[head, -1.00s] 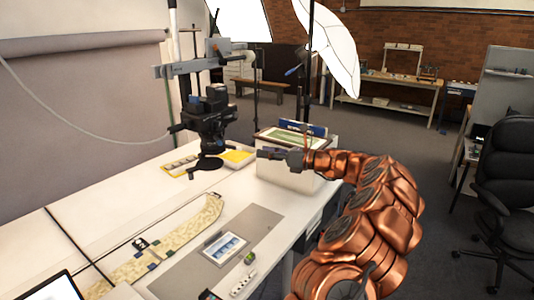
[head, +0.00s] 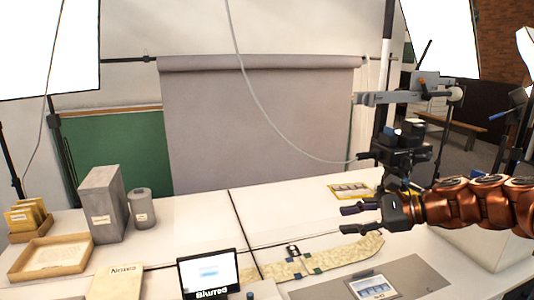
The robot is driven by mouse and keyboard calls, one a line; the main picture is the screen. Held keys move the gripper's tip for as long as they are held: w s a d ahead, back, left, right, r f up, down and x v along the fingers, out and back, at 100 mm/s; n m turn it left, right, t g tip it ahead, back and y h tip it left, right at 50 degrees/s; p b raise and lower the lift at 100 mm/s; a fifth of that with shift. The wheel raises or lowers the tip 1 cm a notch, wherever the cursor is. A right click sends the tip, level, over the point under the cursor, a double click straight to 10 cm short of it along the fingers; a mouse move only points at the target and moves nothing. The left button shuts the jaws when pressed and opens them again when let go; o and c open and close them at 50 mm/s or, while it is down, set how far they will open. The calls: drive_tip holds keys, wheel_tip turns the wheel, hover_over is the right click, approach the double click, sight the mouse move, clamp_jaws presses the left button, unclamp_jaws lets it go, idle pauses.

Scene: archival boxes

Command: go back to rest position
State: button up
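My gripper (head: 346,220) is at the end of my copper-coloured arm, which reaches in from the right side of the head view. Its two dark fingers point left and are apart, with nothing visible between them. It hangs over the white table (head: 190,230), in front of the camera stand (head: 400,152). A white box (head: 490,245) shows in part at the right, below and behind my arm.
A grey archival box (head: 102,205), a grey canister (head: 142,208) and a shallow tray (head: 50,257) stand at the left. A small screen (head: 208,272) and a notes book (head: 116,283) are at the front. A patterned strip (head: 330,258) lies below my gripper.

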drive_tip(key=s+a+f+n+g+h, duration=0.3)
drive_tip(key=s+a+f+n, duration=0.15)
drive_tip(key=s, duration=0.45)
drive_tip(key=s+a+f+n+g+h, duration=0.25)
drive_tip(key=s+a+n, duration=0.35)
drive_tip(key=s, duration=0.3)
drive_tip(key=s+d+f+n+h, duration=0.3)
drive_tip(key=s+d+f, duration=0.1)
drive_tip(key=s, duration=0.4)
drive_tip(key=s+d+f+n+g+h, duration=0.1)
drive_tip(key=s+d+f+n+h, duration=0.2)
drive_tip(key=s, duration=0.6)
drive_tip(key=shift+d+f+n+h, duration=0.45)
drive_tip(key=shift+d+n, duration=0.1)
drive_tip(key=shift+d, duration=0.55)
